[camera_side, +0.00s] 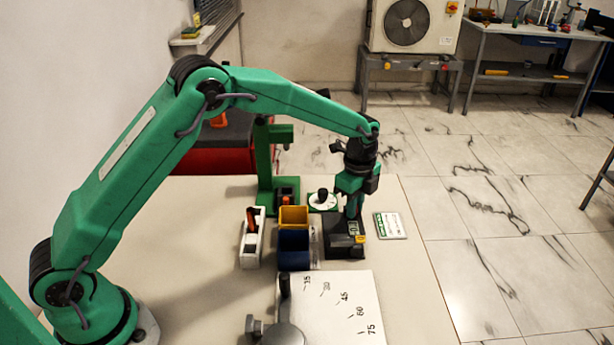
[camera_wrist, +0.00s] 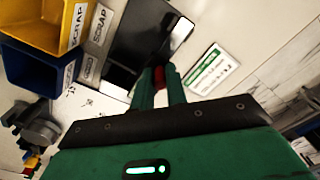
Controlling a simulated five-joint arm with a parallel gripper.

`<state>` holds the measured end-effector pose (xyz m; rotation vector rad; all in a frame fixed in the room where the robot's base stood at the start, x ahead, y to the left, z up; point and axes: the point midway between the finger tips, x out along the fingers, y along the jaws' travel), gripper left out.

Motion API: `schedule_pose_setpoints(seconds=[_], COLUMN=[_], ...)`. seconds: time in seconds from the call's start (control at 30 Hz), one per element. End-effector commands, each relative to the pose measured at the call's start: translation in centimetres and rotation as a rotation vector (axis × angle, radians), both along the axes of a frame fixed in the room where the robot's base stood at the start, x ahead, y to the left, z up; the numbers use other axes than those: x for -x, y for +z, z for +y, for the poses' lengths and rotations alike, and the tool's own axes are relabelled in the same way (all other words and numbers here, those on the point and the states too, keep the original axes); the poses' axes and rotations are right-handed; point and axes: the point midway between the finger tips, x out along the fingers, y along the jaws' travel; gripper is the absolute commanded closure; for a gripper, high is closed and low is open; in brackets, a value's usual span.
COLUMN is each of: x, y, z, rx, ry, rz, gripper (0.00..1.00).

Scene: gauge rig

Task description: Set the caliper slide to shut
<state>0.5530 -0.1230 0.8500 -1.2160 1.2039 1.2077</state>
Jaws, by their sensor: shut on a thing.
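A black device (camera_side: 345,248) stands on the table under my gripper, and I take it for the caliper unit. Its dark top shows in the wrist view (camera_wrist: 138,45). My gripper (camera_side: 351,216) points down at the device, with its fingertips close together. In the wrist view my gripper (camera_wrist: 160,78) is shut on a small red piece (camera_wrist: 159,76), which seems to be the slide's grip. The fingers hide most of the red piece. I cannot read the slide's position.
A yellow bin (camera_side: 293,214) and a blue bin (camera_side: 293,250) stand left of the device. A white holder (camera_side: 250,252), a green stand (camera_side: 265,165) and a round dial (camera_side: 322,201) are nearby. A card (camera_side: 391,226) lies right. An angle-marked plate (camera_side: 340,310) is in front.

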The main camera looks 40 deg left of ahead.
Motion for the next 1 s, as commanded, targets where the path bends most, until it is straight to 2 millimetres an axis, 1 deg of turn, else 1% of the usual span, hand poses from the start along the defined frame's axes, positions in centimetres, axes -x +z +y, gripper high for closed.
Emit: schedule_pose_setpoints(seconds=[0.03, 0.23, 0.27, 0.3, 0.37, 0.77, 0.87, 1.0], x=[0.3, 0.4, 0.5, 0.5, 0.4, 0.3, 0.2, 0.2], y=[0.1, 0.1, 0.1, 0.1, 0.1, 0.3, 0.9, 2.3], z=[-0.4, -0.5, -0.5, -0.5, -0.5, -0.3, -0.3, -0.3], rx=[-0.001, -0.002, -0.003, -0.003, -0.002, -0.001, -0.001, -0.001], ry=[-0.006, -0.009, -0.009, -0.01, -0.009, -0.006, -0.005, -0.006], rz=[0.007, 0.011, 0.011, 0.011, 0.01, 0.006, 0.004, 0.004], gripper=[1.0, 1.0, 0.84, 0.76, 0.64, 0.64, 0.64, 0.64])
